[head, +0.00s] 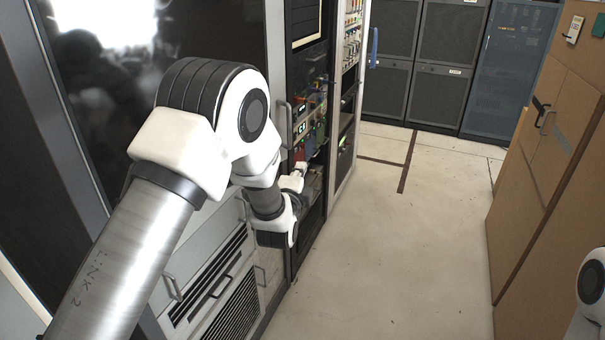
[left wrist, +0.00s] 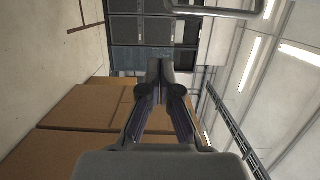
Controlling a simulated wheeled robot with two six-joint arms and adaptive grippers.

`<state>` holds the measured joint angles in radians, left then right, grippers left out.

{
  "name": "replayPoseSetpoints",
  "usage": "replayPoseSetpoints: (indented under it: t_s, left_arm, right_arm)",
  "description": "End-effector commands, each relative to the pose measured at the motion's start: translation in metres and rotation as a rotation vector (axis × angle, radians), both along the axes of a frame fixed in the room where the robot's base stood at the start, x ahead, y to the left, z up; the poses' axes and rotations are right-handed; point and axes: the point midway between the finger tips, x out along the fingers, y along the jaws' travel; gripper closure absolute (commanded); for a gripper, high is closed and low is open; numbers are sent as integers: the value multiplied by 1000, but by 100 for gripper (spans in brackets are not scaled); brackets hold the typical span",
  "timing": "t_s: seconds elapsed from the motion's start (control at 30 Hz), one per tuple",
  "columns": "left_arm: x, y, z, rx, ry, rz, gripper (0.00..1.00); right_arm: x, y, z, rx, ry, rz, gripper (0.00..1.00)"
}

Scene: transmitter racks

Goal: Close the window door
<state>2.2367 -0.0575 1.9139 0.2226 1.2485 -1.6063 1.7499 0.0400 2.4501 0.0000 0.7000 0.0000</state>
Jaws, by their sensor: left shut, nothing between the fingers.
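A large dark glossy panel (head: 110,70), with bright reflections, fills the left of the head view; it looks like the window door, though its hinge and how far it stands open cannot be made out. My left arm crosses in front of it and reaches down to the rack front. My left gripper (left wrist: 172,72) is shut and empty in the left wrist view; in the head view its fingers are hard to make out. A grey bar handle (left wrist: 215,11) shows at the top of the left wrist view, apart from the fingers. My right gripper is out of view.
An equipment rack (head: 306,100) with coloured parts stands beyond my arm, with a blue handle (head: 373,47) past it. Dark cabinets (head: 437,98) close off the back. Brown cabinets (head: 560,150) line the right. The pale aisle floor (head: 400,240) is clear.

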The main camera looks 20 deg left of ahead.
Motion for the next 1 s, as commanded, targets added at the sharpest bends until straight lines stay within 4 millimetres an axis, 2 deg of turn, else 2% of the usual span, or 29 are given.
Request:
replayPoseSetpoints:
  t_s: [0.17, 0.27, 0.6, 0.8, 1.0]
  left_arm:
    - [19, 25, -2, -4, -2, 76, 100]
    - [34, 47, -2, -2, -2, 139, 100]
    - [78, 145, 0, -2, -1, 398, 100]
    - [88, 196, 0, -2, 0, 495, 100]
    - [93, 224, 0, 0, -1, 491, 100]
  right_arm:
    - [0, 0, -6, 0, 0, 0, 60]
    - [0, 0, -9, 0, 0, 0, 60]
    - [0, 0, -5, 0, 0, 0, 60]
    - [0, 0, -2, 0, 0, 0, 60]
    - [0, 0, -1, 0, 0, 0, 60]
